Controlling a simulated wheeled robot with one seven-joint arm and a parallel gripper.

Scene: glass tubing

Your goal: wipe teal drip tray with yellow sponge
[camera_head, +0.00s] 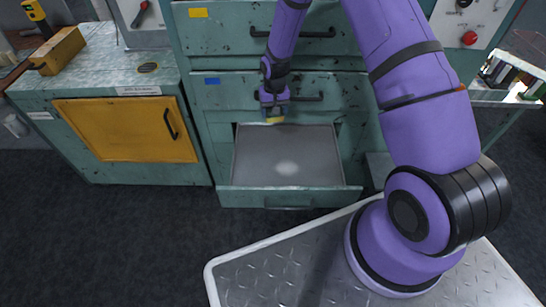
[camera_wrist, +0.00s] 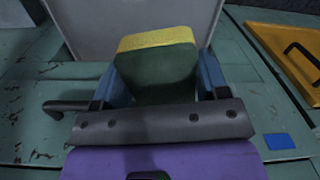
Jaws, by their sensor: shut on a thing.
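A yellow sponge with a dark green side (camera_wrist: 157,42) sits between the two blue fingers of my gripper (camera_wrist: 158,75), which is shut on it. In the head view my gripper (camera_head: 273,100) points down, with a sliver of the yellow sponge (camera_head: 275,121) below it. They are at the back end of the pulled-out teal tray (camera_head: 288,197), which looks like a drawer with a teal front and a grey floor. A pale round patch (camera_head: 287,168) shows on that floor, apart from the sponge. I cannot tell whether the sponge touches the tray.
Teal drawers with dark handles (camera_head: 300,32) rise behind the tray. A teal cabinet with a yellow door (camera_head: 128,130) stands at the left, with a yellow block (camera_head: 59,50) on top. A bench with small items (camera_head: 510,75) is at the right. Dark floor lies in front.

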